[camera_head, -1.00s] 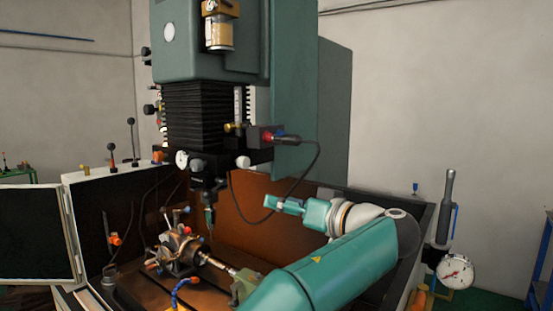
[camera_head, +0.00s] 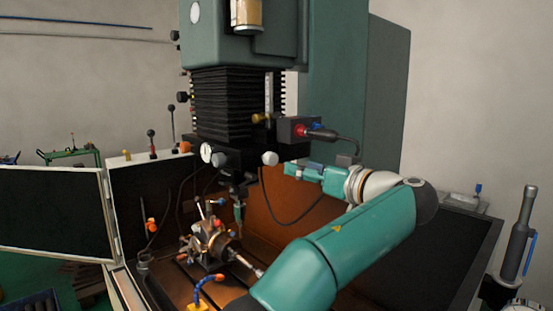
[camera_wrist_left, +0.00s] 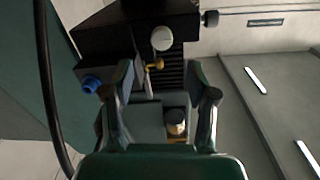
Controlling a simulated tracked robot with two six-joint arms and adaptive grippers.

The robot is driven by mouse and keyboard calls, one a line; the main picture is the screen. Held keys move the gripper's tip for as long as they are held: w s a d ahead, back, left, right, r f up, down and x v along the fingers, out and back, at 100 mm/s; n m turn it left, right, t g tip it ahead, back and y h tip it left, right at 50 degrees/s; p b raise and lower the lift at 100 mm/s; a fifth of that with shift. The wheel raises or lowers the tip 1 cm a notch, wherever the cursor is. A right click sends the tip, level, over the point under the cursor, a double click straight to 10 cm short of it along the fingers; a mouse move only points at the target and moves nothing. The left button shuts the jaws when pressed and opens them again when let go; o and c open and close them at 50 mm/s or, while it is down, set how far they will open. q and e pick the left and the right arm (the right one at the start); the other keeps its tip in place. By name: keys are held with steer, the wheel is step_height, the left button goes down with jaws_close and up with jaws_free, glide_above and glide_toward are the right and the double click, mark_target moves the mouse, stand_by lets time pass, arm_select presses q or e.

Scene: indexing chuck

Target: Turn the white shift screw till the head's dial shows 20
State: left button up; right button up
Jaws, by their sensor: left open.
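The white shift screw (camera_head: 270,158) is a pale round knob on the front of the black head, under the bellows. In the left wrist view the white knob (camera_wrist_left: 162,38) lies ahead, above the gap between the fingers. The head's dial (camera_head: 206,152) is a small white face left of it; its reading is too small to tell. My left gripper (camera_head: 290,170) is just right of and slightly below the screw, apart from it. Its fingers (camera_wrist_left: 160,80) are spread, with nothing held between them. My right gripper is not in view.
A grey box (camera_head: 298,130) with a red and blue plug and a hanging cable is above my left gripper. A brass knob (camera_head: 260,118) sits beside it. The indexing chuck (camera_head: 212,243) stands on the machine table below. A black side panel (camera_head: 50,212) stands open at left.

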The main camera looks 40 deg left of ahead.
mark_target(274, 160)
arm_select(q)
steer(key=a, duration=0.3)
steer(key=a+p, duration=0.1)
steer(key=a, duration=0.2)
steer(key=w+a+p, duration=0.1)
steer(key=a, duration=0.2)
steer(key=shift+a, duration=0.2)
steer(key=shift+c, duration=0.2)
steer(key=shift+s, duration=0.1)
jaws_close()
